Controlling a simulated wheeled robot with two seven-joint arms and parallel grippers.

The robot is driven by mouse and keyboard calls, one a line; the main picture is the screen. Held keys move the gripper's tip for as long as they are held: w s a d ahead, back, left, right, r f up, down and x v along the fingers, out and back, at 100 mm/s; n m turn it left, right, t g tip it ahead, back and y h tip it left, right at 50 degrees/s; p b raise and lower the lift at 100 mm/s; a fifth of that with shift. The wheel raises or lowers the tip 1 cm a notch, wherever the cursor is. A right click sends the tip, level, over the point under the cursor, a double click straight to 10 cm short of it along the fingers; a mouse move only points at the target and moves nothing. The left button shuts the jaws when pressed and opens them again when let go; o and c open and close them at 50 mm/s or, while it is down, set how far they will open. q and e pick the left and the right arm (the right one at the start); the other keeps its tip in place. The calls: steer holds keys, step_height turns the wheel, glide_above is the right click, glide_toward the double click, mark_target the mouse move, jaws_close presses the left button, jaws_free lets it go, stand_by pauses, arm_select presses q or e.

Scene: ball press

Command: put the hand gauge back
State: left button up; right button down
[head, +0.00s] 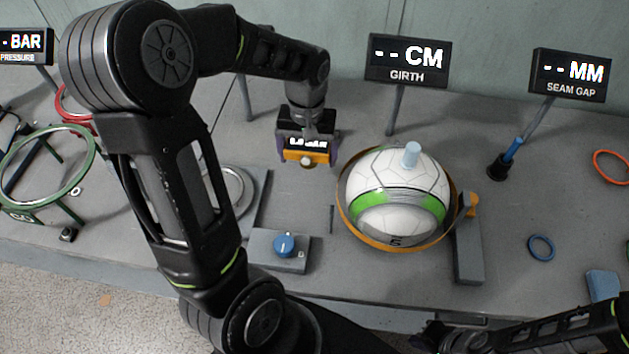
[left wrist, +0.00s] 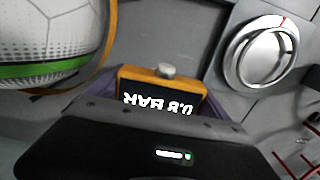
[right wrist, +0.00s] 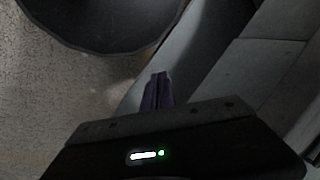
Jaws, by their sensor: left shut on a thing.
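The hand gauge (head: 304,156) is a small orange-edged box with a dark display and a round metal knob. In the left wrist view the gauge (left wrist: 163,80) reads 0.8 BAR, upside down. My left gripper (head: 308,146) is shut on it, purple fingers at its sides. It is held behind the blue-knob box and left of the ball; its exact height above the bench is hard to tell. My right gripper (right wrist: 157,92) has its purple fingertips together with nothing between them, low near the bench's front edge.
A white-green ball (head: 390,205) sits inside an orange band right of the gauge. A box with a blue knob (head: 284,245) stands in front. A metal ring (left wrist: 262,52) lies left of it. GIRTH (head: 408,62) and SEAM GAP (head: 571,76) signs stand behind. A green ring stand (head: 92,160) is at left.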

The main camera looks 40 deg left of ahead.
arm_select(q)
glide_above(309, 189)
steer(key=shift+f, duration=3.1)
steer(key=shift+f, duration=1.9)
steer(key=shift+f, duration=0.1)
steer(key=shift+f, duration=0.15)
steer(key=o, duration=1.4)
steer(key=shift+r, duration=0.25)
